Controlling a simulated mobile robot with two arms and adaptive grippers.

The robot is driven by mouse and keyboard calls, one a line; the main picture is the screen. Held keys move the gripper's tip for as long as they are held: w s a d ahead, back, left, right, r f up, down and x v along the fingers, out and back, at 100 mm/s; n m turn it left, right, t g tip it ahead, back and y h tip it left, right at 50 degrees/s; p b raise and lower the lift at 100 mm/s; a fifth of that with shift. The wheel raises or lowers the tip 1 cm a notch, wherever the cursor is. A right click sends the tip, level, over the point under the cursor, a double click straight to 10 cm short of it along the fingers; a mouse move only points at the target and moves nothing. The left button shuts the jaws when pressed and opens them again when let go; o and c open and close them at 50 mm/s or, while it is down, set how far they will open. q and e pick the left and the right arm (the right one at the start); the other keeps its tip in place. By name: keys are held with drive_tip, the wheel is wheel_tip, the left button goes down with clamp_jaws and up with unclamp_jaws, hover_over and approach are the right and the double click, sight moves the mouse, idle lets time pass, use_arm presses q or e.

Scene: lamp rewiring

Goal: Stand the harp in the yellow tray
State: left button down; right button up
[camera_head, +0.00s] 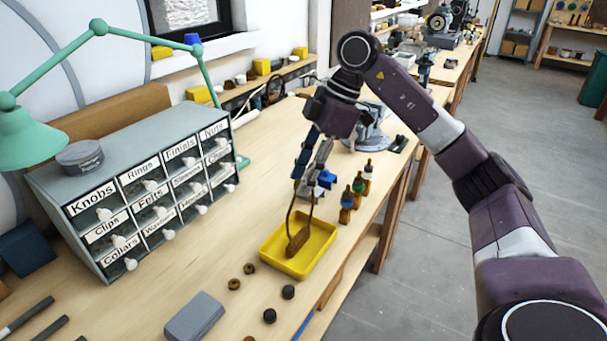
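The harp (290,213), a thin brown wire loop with a thicker brown foot, stands nearly upright, slightly tilted, in the yellow tray (326,232). Its foot is inside the tray, at or just above the floor; I cannot tell whether it touches. My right gripper (304,182) comes down from above, its fingers on either side of the top of the harp, and appears shut on it. The fingers hide the top of the loop. My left gripper is not in view.
A grey drawer cabinet (150,131) with labelled drawers stands left of the tray. Small bottles (347,203) and a blue piece (328,181) stand behind and right. Small dark knobs (269,315) and a grey block (194,317) lie in front. A green lamp (30,138) overhangs the left.

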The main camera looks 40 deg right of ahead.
drive_tip(key=shift+r, duration=0.15)
drive_tip(key=shift+d+r, duration=0.15)
drive_tip(key=shift+r, duration=0.15)
drive_tip(key=p+v, duration=0.1)
drive_tip(key=v, duration=1)
drive_tip(key=shift+r+p, duration=0.1)
drive_tip(key=shift+p, duration=0.3)
